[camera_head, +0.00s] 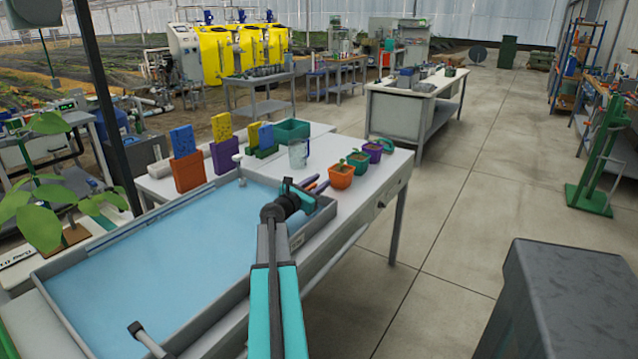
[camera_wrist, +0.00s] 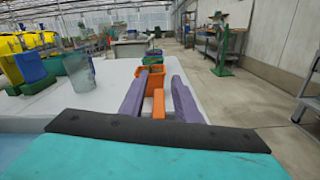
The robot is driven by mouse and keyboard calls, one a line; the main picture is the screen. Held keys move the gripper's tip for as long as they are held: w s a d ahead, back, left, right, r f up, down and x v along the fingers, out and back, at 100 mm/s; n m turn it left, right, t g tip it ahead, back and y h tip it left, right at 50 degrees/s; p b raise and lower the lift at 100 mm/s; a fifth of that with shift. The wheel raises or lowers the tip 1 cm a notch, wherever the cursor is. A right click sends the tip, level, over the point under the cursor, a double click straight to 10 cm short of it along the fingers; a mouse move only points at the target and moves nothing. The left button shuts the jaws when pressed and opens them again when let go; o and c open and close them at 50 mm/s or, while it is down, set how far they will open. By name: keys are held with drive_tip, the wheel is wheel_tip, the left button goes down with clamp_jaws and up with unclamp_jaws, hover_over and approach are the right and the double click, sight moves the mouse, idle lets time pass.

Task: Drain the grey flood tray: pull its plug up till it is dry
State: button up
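The grey flood tray (camera_head: 205,328) lies on a white bench in the head view, with a broad sheet of light blue water in it. A pale upright stem with a knob (camera_head: 240,172) stands at its far end. A short rod with a dark tip (camera_head: 140,336) lies at its near end. I cannot tell which of these is the plug. My gripper (camera_head: 314,185) is over the tray's far right corner, apart from both. In the wrist view its two purple fingers (camera_wrist: 157,96) are spread. A narrow orange strip shows between them; I cannot tell what it is.
Several small potted seedlings, one in an orange pot (camera_head: 341,176), stand just beyond my gripper. A clear beaker (camera_head: 298,154), a green bin (camera_head: 292,131) and upright yellow and blue sponges (camera_head: 182,141) stand behind the tray. A dark grey block (camera_head: 562,300) is at lower right. Open floor lies right of the bench.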

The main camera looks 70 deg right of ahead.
clamp_jaws()
drive_tip(key=shift+r+p, duration=1.05)
drive_tip(key=shift+r, duration=0.7)
unclamp_jaws()
drive_tip(key=shift+r, duration=0.1)
